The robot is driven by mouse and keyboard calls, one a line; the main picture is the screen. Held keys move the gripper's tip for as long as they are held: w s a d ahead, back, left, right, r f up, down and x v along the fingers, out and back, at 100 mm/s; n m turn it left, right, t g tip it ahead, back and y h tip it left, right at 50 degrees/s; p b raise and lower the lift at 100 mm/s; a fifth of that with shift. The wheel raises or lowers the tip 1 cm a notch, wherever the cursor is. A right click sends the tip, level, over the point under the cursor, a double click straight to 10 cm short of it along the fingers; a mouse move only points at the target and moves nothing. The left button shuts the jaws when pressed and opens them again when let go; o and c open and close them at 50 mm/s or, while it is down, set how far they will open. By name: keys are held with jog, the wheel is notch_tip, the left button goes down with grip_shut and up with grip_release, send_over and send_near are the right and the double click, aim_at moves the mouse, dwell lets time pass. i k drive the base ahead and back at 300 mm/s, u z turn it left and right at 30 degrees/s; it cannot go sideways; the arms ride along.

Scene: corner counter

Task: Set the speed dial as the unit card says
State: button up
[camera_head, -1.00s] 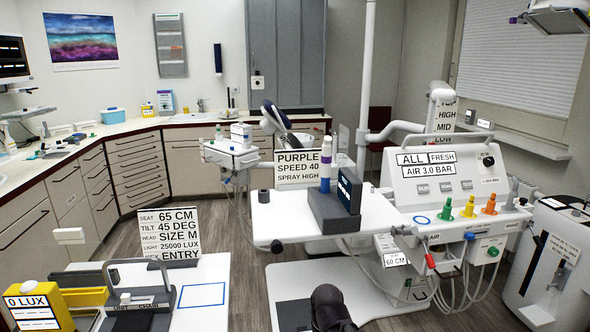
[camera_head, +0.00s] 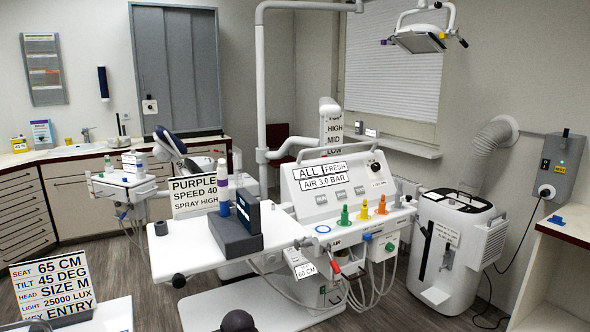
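The unit card (camera_head: 196,197) stands at the back of the white tray and reads PURPLE, SPEED 40, SPRAY HIGH; a handpiece stand partly covers its right edge. The sloped white unit panel (camera_head: 335,190) shows ALL FRESH and AIR 3.0 BAR. A small black knob (camera_head: 374,167) sits at the panel's upper right; its marks are too small to read. Another black knob (camera_head: 179,281) is on the tray's front edge. I cannot tell which knob is the speed dial. My gripper is not in view.
The white tray (camera_head: 190,262) carries a dark handpiece stand (camera_head: 236,235). Green, orange and yellow fittings and hanging hoses line the panel's front. A white wheeled machine (camera_head: 455,250) stands right. A settings card (camera_head: 50,290) stands lower left. Floor shows between unit and machine.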

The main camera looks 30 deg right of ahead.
aim_at(375, 167)
jog(key=z, duration=1.2)
jog(key=k, duration=0.65)
jog(key=z, duration=0.45)
jog(key=i, duration=1)
